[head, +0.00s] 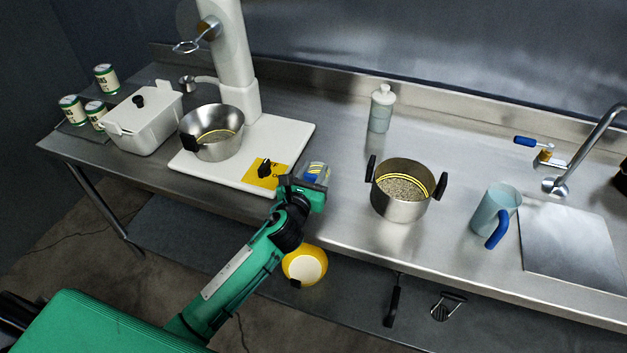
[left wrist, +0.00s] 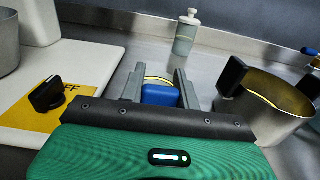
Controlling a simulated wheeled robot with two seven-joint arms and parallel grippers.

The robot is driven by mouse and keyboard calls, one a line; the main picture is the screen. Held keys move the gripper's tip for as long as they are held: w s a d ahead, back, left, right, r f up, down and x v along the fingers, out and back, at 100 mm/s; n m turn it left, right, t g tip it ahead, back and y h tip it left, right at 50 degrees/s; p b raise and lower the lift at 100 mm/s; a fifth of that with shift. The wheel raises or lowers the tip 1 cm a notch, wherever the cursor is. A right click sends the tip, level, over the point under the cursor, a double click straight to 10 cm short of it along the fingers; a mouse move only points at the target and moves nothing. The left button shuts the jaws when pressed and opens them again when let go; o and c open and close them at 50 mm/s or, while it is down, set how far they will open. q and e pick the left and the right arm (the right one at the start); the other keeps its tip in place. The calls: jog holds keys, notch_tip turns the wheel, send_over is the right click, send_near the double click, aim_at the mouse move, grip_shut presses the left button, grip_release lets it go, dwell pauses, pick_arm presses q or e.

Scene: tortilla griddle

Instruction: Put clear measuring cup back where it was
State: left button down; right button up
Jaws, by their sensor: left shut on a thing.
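My left gripper (head: 312,184) is at the front edge of the counter, between the white mixer base and the steel pot with grain. It is shut on the clear measuring cup (head: 317,171), a small cup with blue and yellow showing. In the left wrist view, the cup's blue handle (left wrist: 160,95) sits between the two grey fingers (left wrist: 158,90), with a yellow rim behind it. The fingers and my wrist hide much of the cup. I cannot tell whether its base touches the counter. My right gripper is not in view.
A steel pot of grain (head: 401,192) stands right of my gripper, and a pale bottle (head: 381,109) behind. A translucent blue-handled pitcher (head: 495,210) is farther right. The mixer base (head: 290,133) with its yellow switch plate (head: 262,174) is left. Counter behind the cup is clear.

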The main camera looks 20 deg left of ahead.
pick_arm(q)
notch_tip(320, 180, down, 3)
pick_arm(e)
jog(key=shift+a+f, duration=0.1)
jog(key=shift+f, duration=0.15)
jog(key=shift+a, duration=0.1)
pick_arm(q)
jog(key=shift+f+b, duration=0.15)
jog(key=shift+b, duration=0.15)
jog(key=c, duration=1)
grip_release()
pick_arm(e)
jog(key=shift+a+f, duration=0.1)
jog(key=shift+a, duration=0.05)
